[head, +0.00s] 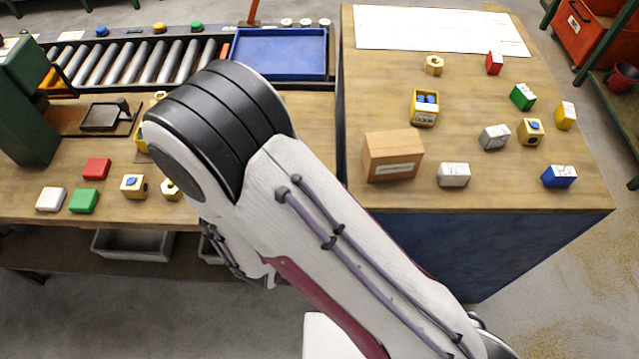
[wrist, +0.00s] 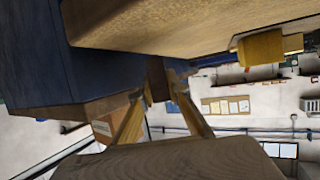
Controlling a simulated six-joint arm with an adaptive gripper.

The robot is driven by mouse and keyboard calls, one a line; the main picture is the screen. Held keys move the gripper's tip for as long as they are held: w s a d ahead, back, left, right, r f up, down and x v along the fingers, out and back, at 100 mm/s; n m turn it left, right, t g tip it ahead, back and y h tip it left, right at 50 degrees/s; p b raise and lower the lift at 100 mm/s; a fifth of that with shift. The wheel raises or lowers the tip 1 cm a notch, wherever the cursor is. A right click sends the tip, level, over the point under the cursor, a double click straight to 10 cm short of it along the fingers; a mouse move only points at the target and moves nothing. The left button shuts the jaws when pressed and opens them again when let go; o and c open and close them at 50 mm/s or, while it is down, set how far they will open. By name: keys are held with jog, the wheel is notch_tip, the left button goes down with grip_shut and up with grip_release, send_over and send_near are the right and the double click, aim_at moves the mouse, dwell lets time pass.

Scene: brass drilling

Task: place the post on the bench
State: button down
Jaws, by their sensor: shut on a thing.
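My gripper (wrist: 158,92) shows in the wrist view, its two fingers angling together. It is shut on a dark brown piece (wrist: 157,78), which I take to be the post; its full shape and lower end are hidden. In the head view my gripper and the post are hidden behind my arm. The left wooden bench (head: 235,192) carries several blocks. The right wooden bench (head: 380,115), with a blue side, stands beside it. I cannot tell whether the post touches a surface.
A cardboard box (head: 392,157) and several coloured blocks stand on the right bench. A blue tray (head: 280,52) and a roller conveyor (head: 130,62) lie behind the left bench. White, red and green blocks (head: 83,200) sit at its front left. A yellow block (wrist: 262,48) shows in the wrist view.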

jog(key=shift+f, duration=0.75)
jog(key=shift+f, duration=0.15)
jog(key=c, duration=2)
grip_release()
jog(key=shift+o, duration=0.2)
jog(key=shift+s+a+r, duration=0.1)
jog(key=shift+r, duration=0.1)
jog(key=v, duration=1.1)
jog(key=shift+s, duration=0.35)
jog(key=shift+a+r, duration=0.1)
